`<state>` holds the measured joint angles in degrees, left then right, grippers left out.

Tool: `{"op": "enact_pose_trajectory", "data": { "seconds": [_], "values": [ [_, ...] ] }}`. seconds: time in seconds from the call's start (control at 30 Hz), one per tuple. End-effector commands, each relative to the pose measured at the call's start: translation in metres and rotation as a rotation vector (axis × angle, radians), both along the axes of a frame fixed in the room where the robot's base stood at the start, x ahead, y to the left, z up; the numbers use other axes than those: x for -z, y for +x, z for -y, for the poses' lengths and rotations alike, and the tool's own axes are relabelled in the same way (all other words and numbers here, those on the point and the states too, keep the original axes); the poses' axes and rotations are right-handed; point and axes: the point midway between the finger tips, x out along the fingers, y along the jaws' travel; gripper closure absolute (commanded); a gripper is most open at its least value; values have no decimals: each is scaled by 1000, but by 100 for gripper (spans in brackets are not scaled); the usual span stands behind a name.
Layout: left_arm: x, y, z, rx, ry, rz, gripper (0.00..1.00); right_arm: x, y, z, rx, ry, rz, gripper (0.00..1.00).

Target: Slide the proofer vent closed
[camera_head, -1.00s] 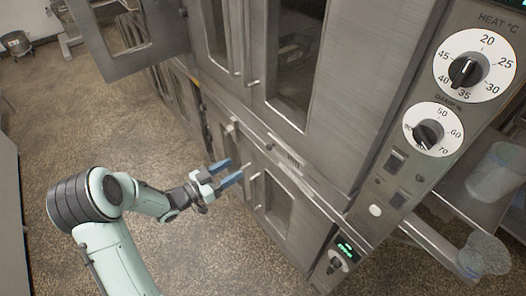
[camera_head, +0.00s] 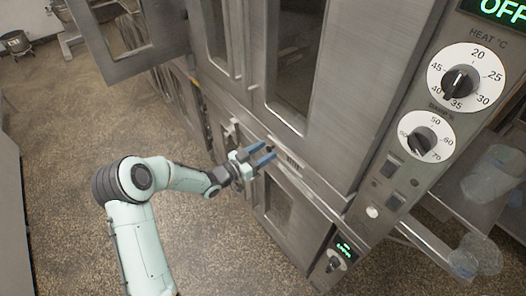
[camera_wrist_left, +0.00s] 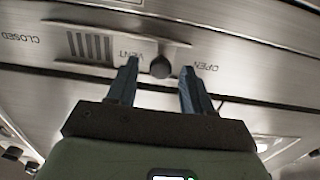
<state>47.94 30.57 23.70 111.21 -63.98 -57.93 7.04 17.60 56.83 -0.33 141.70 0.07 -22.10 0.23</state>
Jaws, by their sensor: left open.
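The proofer vent shows in the left wrist view as a slotted grille (camera_wrist_left: 90,46) in a metal slide rail, upside down. Its dark round knob (camera_wrist_left: 160,66) sits between the fingertips, near the OPEN label and away from the CLOSED label at the left. My left gripper (camera_wrist_left: 157,77) is open, with one blue finger on each side of the knob; I cannot tell whether either touches it. In the head view the left gripper (camera_head: 269,153) is at the proofer front, beside the small vent grille (camera_head: 291,161). My right gripper is not in view.
The steel proofer (camera_head: 345,110) has a heat dial (camera_head: 466,79) and a damp dial (camera_head: 426,136) at the right. An open door (camera_head: 128,40) hangs at the upper left. Clear containers (camera_head: 487,180) stand at the right.

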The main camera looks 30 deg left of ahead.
Motion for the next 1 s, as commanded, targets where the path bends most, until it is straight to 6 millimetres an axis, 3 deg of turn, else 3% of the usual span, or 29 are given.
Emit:
{"op": "enact_pose_trajectory", "data": {
  "seconds": [0.13, 0.17, 0.3, 0.53, 0.8, 1.0],
  "values": [
    [0, 0, 0, 0, 0, 0, 49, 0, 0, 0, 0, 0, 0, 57],
    [0, 0, 0, 0, 0, 0, 55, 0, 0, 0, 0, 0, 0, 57],
    [0, 0, 0, 0, 0, 0, 100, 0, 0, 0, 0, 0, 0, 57],
    [2, -4, 7, 2, 1, 0, 100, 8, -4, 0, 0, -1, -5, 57],
    [4, -24, 57, 7, -1, 2, 100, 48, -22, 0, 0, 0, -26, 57],
    [1, -30, 71, 3, 1, 1, 100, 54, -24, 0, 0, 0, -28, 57]
  ]
}}
